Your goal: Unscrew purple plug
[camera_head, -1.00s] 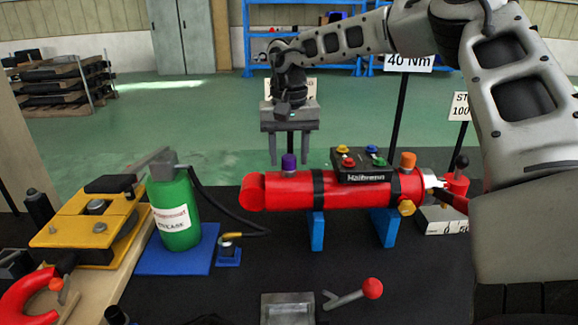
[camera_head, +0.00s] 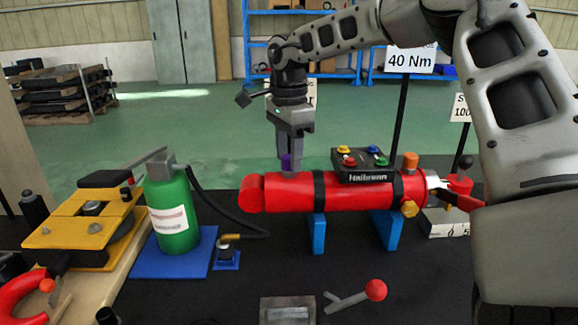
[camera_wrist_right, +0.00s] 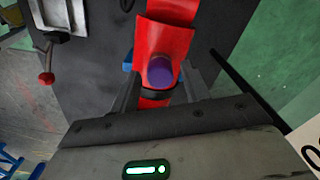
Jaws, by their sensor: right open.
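The purple plug (camera_head: 286,162) stands upright on top of the red cylinder (camera_head: 345,194), near its left end. In the right wrist view the plug (camera_wrist_right: 160,72) shows from above as a round purple top between the two fingers. My right gripper (camera_head: 290,165) points down over the plug, with its fingers around it at the plug's height. The gripper is open, and the wrist view shows a gap between the fingers and the plug. The fingers partly hide the plug in the head view. My left gripper is not in view.
A black box with coloured buttons (camera_head: 362,165) and an orange plug (camera_head: 410,162) sit on the cylinder to the right. A green bottle (camera_head: 175,210) stands at left on a blue plate. A red-knobbed lever (camera_head: 375,290) is in front.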

